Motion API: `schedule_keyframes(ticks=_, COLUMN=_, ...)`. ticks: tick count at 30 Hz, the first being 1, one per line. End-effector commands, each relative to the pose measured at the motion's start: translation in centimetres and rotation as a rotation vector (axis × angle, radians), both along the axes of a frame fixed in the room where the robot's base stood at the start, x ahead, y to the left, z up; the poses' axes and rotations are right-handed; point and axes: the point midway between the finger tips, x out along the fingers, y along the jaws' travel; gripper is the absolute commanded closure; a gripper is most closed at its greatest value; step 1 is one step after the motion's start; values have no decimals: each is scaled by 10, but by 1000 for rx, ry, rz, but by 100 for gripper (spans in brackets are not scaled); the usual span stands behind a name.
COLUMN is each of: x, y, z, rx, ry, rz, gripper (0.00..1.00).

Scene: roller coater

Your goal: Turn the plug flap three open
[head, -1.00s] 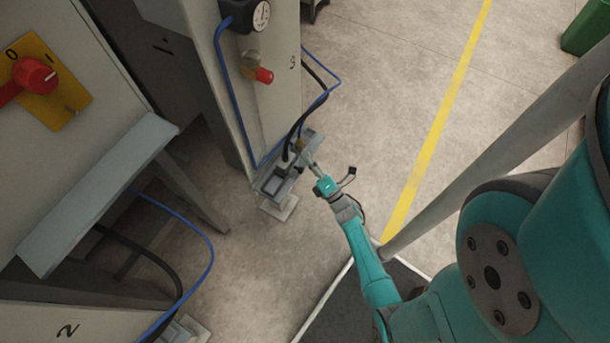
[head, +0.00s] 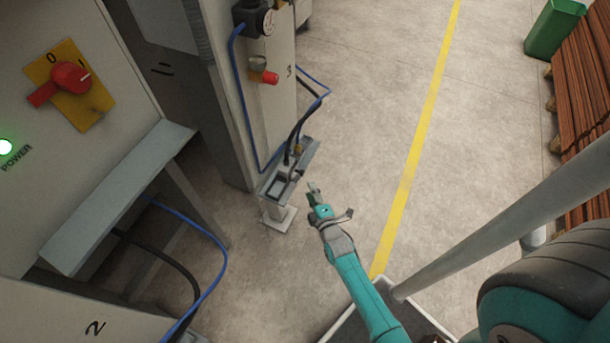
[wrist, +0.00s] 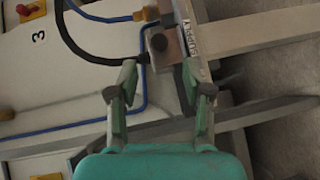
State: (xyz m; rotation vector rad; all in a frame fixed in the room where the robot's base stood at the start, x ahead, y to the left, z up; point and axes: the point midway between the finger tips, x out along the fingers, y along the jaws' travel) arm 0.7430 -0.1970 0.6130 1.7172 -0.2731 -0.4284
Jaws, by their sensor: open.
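The plug housing (head: 277,184) sits on the narrow grey ledge at the foot of the column marked 3. It shows a light square rim around a dark middle. A small dark piece (head: 296,175) stands at its right side; it looks like a raised flap, but it is too small to be sure. My gripper (head: 314,188) is right of the housing, apart from it and empty. In the wrist view my gripper (wrist: 157,82) has its two fingers spread. Beyond them are a grey block with a dark round part (wrist: 160,44) and a plate lettered SUPPLY (wrist: 194,38).
A black cable (head: 298,125) and a blue hose (head: 243,100) run down to the ledge. A red-capped valve (head: 270,77) and a gauge (head: 268,21) are above. A grey shelf (head: 125,190) juts out at left. The floor right of the ledge is clear.

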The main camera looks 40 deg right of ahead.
Motion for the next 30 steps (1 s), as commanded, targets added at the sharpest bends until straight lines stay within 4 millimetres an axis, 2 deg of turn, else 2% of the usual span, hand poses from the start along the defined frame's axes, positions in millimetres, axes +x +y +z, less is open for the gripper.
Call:
schedule_keyframes(ticks=9, x=50, y=-23, z=-6, rx=-2, ry=-1, rz=0, gripper=50)
schedule_keyframes(ticks=15, x=72, y=-33, z=-10, rx=-2, ry=-1, rz=-1, gripper=50)
schedule_keyframes(ticks=21, x=82, y=-38, z=-11, rx=-1, ry=0, rz=-1, gripper=50)
schedule_keyframes(ticks=30, x=83, y=-38, z=-11, rx=-2, ry=-1, rz=0, gripper=50)
